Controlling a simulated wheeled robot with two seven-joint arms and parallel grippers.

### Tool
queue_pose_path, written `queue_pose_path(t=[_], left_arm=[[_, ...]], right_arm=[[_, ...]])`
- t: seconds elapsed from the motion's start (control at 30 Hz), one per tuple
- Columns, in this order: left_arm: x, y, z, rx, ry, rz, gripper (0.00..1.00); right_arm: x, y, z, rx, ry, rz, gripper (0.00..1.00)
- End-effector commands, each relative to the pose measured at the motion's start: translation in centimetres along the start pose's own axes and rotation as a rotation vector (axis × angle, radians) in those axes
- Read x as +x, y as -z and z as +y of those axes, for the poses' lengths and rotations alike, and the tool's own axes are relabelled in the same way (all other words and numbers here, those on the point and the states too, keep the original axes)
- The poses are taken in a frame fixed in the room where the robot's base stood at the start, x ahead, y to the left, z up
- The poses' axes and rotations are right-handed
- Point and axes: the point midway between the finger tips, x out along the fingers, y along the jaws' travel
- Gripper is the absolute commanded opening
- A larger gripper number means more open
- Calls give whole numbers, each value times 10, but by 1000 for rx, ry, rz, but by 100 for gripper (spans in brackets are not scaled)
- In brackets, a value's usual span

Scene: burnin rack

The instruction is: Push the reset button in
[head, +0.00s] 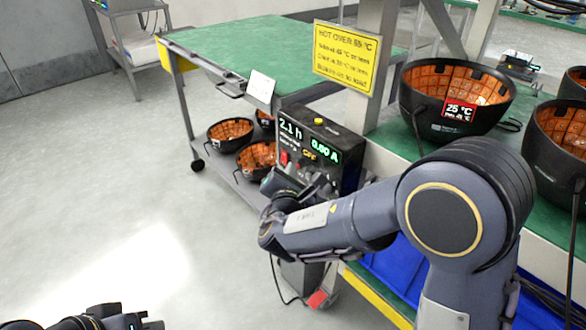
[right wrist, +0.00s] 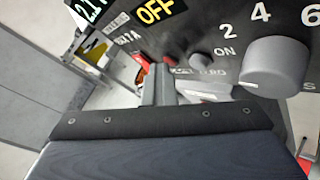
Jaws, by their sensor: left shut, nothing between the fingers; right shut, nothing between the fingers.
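The control box (head: 348,150) stands beside the rack post, its dark front panel lit with green readouts. In the right wrist view its panel (right wrist: 215,30) fills the top, with an OFF display, a large grey knob (right wrist: 274,66) and a small grey round button (right wrist: 200,60). A small red part (right wrist: 170,60) lies right at my right fingertips. I cannot tell which control is the reset button; a label there is partly hidden. My right gripper (right wrist: 160,75) is shut and empty, close to the panel; contact is unclear. My left gripper (head: 140,320) is shut, low at the left.
A red rocker switch (head: 284,158) is on the box front, and a yellow cap (head: 318,121) on its top. Black bowls with orange lining (head: 455,95) stand on the green bench at right. A green cart (head: 260,45) is behind. The floor at left is clear.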

Motion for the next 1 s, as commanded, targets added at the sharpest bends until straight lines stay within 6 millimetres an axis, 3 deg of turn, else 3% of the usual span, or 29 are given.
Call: queue_pose_path(t=[0.03, 0.2, 1.0], left_arm=[[0, 0, 0, 0, 0, 0, 0], [0, 0, 0, 0, 0, 0, 0], [3, -2, -1, 0, 0, 0, 0]], right_arm=[[7, -12, -6, 7, 19, -33, 0], [7, -12, -6, 8, 19, -33, 0], [-8, -1, -1, 4, 21, -25, 0]])
